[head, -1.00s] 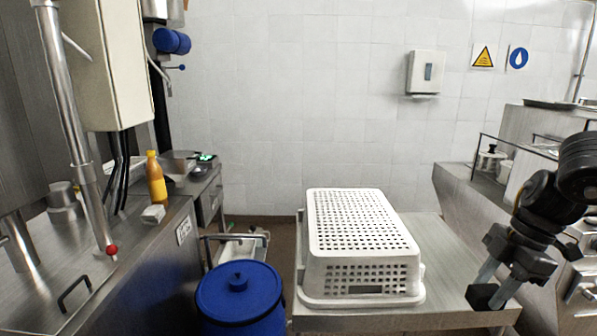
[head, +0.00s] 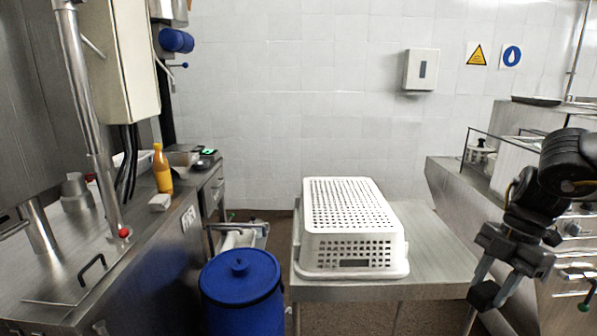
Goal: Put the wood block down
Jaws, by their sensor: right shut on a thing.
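My right gripper (head: 494,289) hangs at the lower right of the head view, its fingers pointing down. It is shut on a small dark block at its fingertips, which I take to be the wood block (head: 484,296). The block shows nearly black, and the fingers partly hide it. In the picture it lies just right of the steel table's (head: 428,244) front right corner. I cannot tell its height or whether it touches anything. My left gripper is not in view.
An upturned white perforated basket (head: 352,240) covers most of the steel table, leaving a bare strip on its right. A blue lidded barrel (head: 240,290) stands to its left. A counter with a yellow bottle (head: 162,170) is at left. Steel kitchen units stand at right.

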